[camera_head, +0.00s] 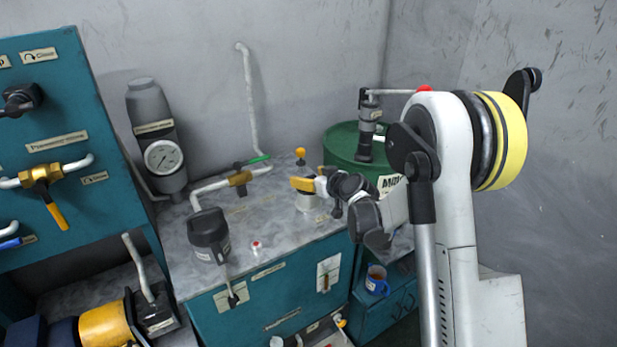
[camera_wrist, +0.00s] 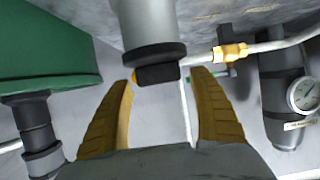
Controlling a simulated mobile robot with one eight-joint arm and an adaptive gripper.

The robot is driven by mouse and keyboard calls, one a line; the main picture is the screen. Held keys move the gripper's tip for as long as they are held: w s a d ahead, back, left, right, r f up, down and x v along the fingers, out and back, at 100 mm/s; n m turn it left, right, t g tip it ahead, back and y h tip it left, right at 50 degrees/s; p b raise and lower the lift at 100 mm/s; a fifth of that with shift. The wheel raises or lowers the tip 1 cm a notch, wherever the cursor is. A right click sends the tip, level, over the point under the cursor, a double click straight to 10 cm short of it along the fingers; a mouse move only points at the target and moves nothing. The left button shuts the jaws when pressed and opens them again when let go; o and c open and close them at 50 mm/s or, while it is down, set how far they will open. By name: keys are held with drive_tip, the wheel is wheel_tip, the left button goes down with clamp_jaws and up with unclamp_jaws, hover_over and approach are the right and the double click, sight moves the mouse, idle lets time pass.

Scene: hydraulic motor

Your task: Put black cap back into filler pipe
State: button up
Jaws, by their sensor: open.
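The filler pipe (camera_head: 306,203) is a short pale grey cylinder standing on the grey bench top, partly hidden by my gripper (camera_head: 302,184). In the wrist view, which looks upside down, the filler pipe (camera_wrist: 148,25) ends in a dark ring. The black cap (camera_wrist: 158,74) is at that end, against the ring. I cannot tell how fully it is seated. My gripper (camera_wrist: 165,80) is open, its yellow fingers on either side of the cap with visible gaps.
A green barrel (camera_head: 340,150) with a hand pump (camera_head: 368,125) stands close behind at right. The bench's middle is fairly clear.

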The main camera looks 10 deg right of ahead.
drive_tip(key=shift+r, duration=0.2)
drive_tip(key=r+p+v, duration=0.1)
drive_tip(key=p+v, duration=0.3)
drive_tip(key=v, duration=0.8)
drive_tip(key=s+a+r+m+g+h, duration=0.1)
drive_tip(key=s+a+r+g, duration=0.2)
drive_tip(key=s, duration=0.4)
drive_tip(key=s+a+r+g, duration=0.1)
drive_tip(key=s+a+r, duration=0.2)
drive_tip(key=s+r, duration=0.35)
drive_tip(key=s+d+f+m+g+h, duration=0.1)
drive_tip(key=s, duration=0.8)
drive_tip(key=s+d+f+m+g+h, duration=0.1)
drive_tip(key=s+h, duration=0.1)
drive_tip(key=s, duration=0.7)
drive_tip(key=shift+d+f+m, duration=0.15)
drive_tip(key=shift+d+m, duration=0.15)
drive_tip(key=shift+f, duration=0.2)
